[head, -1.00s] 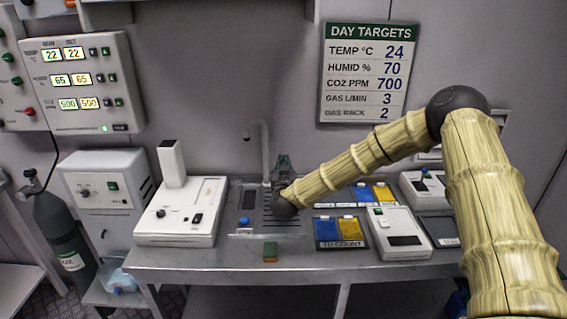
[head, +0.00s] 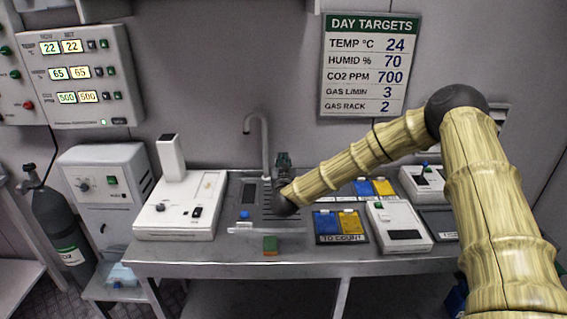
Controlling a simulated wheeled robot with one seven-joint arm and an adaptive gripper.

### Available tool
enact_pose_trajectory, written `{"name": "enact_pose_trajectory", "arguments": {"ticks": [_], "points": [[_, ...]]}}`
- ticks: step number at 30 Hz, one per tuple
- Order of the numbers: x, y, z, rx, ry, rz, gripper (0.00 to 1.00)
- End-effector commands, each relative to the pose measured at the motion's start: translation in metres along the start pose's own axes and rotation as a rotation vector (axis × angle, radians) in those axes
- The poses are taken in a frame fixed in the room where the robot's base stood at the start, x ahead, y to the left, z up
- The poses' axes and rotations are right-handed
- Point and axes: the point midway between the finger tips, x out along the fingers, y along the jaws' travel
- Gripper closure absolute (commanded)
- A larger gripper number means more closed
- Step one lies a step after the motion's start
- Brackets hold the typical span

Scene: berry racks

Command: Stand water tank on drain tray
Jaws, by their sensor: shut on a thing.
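The drain tray (head: 253,190) is a dark grey slotted plate at the middle back of the bench, under the curved tap. My gripper (head: 283,162) is over its right side, mostly hidden behind my wrist; its fingertips do not show. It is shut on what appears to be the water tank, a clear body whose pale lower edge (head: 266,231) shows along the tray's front. A blue round part (head: 244,215) shows at its left. Most of the tank is see-through or hidden by my arm, so I cannot tell whether it touches the tray.
A white instrument (head: 180,207) stands left of the tray. A dark mat with blue and yellow pieces (head: 340,238) and a white device (head: 398,227) are to the right. A small green and orange block (head: 270,245) lies at the bench front. The tap (head: 265,150) rises behind the tray.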

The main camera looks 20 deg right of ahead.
Motion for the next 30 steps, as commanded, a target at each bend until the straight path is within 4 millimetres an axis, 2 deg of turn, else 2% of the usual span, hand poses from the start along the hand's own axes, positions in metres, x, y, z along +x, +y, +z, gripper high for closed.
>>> {"name": "enact_pose_trajectory", "arguments": {"ticks": [13,14,15,18,30], "points": [[0.0004,-0.0005,0.0049,0.001,0.003,0.000,1.00],[0.0004,-0.0004,0.0048,0.001,0.003,0.000,0.89],[0.0004,-0.0004,0.0044,0.001,0.003,0.000,0.81],[0.0003,-0.0003,0.0048,0.000,0.002,0.000,0.65],[-0.0047,0.0000,0.0070,-0.001,-0.001,0.000,0.65]]}}
